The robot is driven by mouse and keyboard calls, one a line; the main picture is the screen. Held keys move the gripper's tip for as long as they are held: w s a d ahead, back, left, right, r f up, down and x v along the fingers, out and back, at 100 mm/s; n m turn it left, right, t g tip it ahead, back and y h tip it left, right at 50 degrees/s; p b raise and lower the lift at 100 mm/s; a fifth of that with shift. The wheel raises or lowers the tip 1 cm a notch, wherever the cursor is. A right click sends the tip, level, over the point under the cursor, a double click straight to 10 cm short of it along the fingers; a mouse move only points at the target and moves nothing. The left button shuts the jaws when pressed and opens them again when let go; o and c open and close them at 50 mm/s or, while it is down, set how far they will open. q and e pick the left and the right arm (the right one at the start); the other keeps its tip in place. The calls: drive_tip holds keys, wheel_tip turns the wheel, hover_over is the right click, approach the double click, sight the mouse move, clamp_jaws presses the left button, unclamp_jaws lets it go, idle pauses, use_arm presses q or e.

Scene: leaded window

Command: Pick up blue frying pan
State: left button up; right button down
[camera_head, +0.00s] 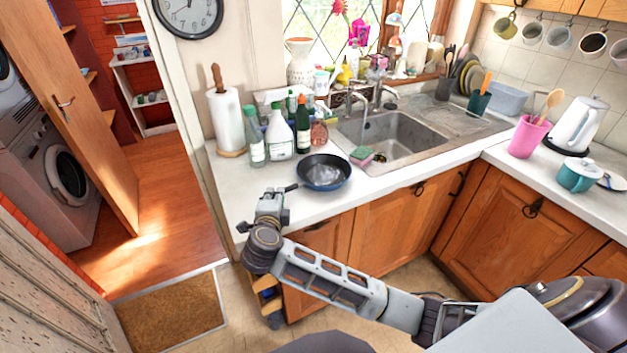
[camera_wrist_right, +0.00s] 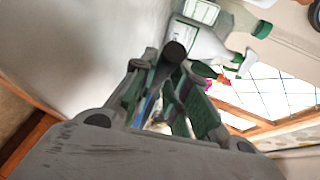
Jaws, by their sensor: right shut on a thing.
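The blue frying pan (camera_head: 323,173) is at the counter's front edge, left of the sink, with its dark inside facing up. Its short dark handle points left and toward me. My right gripper (camera_head: 283,191) is at that handle and shut on it. In the right wrist view the dark handle (camera_wrist_right: 174,50) shows between the fingers of the right gripper (camera_wrist_right: 165,88), and most of the pan is hidden. The pan looks level, and I cannot tell whether it touches the counter. My left gripper is not in view.
Several bottles, including a clear one (camera_head: 254,140) and a white one (camera_head: 279,135), stand just behind the pan. A paper towel roll (camera_head: 227,120) stands at the left. Cupboard doors (camera_head: 385,240) are below the counter.

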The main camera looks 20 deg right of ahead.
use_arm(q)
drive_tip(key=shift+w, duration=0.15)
use_arm(e)
drive_tip(key=shift+r, duration=0.6)
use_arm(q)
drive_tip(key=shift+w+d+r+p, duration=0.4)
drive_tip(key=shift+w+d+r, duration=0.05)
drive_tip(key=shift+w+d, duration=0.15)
use_arm(e)
wheel_tip(320, 180, up, 9)
